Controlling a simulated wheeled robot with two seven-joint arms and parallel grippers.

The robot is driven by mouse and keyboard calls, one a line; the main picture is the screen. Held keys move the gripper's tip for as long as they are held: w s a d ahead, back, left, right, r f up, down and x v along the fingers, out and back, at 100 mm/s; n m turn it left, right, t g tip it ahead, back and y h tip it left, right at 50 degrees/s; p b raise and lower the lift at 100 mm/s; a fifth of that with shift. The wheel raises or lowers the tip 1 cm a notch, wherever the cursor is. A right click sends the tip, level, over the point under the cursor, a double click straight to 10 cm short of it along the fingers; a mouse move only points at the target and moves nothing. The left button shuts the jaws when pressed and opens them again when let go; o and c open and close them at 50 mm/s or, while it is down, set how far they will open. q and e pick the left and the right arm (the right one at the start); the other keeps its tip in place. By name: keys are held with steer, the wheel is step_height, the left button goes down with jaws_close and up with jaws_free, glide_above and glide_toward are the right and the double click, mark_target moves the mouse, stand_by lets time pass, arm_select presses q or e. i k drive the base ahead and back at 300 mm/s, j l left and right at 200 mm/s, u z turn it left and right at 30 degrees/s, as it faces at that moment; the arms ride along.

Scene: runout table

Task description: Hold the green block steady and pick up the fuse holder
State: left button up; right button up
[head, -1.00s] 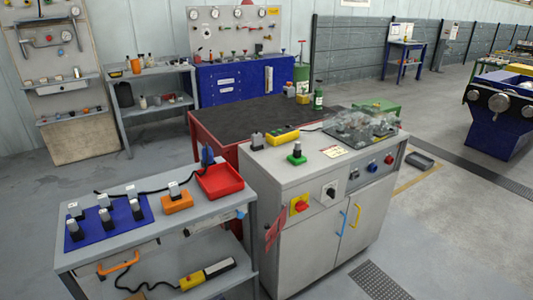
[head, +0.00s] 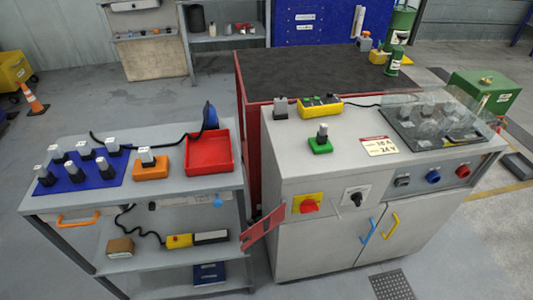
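The green block (head: 320,146) sits on the top of the grey cabinet (head: 295,160), left of a white label. A small fuse holder (head: 323,131) with a grey top and dark lower part stands upright in the green block. A similar grey and dark piece (head: 280,108) stands on the cabinet top behind and to the left. An orange block (head: 149,167) on the left bench bears another such piece with a white top (head: 146,155). Neither of my grippers shows in the head view.
A yellow control box (head: 321,107) with a cable lies behind the green block. A clear cover (head: 437,118) over parts stands at right. The left bench has a red tray (head: 209,164) and a blue mat (head: 72,184) with several fuse holders. A red tag (head: 262,228) hangs at the cabinet's left edge.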

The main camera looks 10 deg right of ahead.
mark_target(324, 127)
steer(key=i+l, duration=0.15)
steer(key=l, duration=0.3)
steer(key=i+l, duration=0.1)
steer(key=l, duration=0.35)
steer(key=i+l, duration=0.15)
steer(key=l, duration=0.3)
steer(key=k, duration=0.5)
